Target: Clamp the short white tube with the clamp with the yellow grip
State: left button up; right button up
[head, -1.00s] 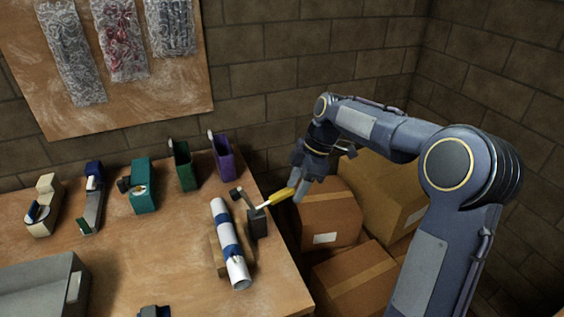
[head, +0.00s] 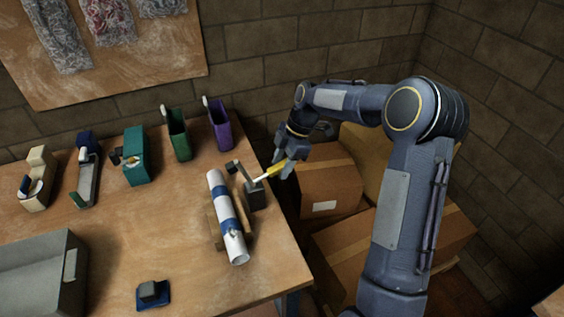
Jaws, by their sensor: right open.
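The short white tube (head: 234,246) with blue bands lies tilted along a wooden cradle (head: 215,233) near the right side of the table. The clamp (head: 256,195) has a dark grey block just right of the tube. Its dark arm with a black tip (head: 232,167) stands up near the tube's far end, and its white lever ends in a yellow grip (head: 276,168) that points out to the upper right. My right gripper (head: 284,165) is open at the outer end of the yellow grip; I cannot tell whether the fingers touch it. My left gripper is not in view.
Tape dispensers, a stapler-like tool and green and purple holders (head: 220,127) line the table's back. A grey bin (head: 38,275) stands front left, a small blue-based block (head: 152,293) at the front. Cardboard boxes (head: 325,188) stand beyond the table's right edge.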

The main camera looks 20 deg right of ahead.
grip_shut()
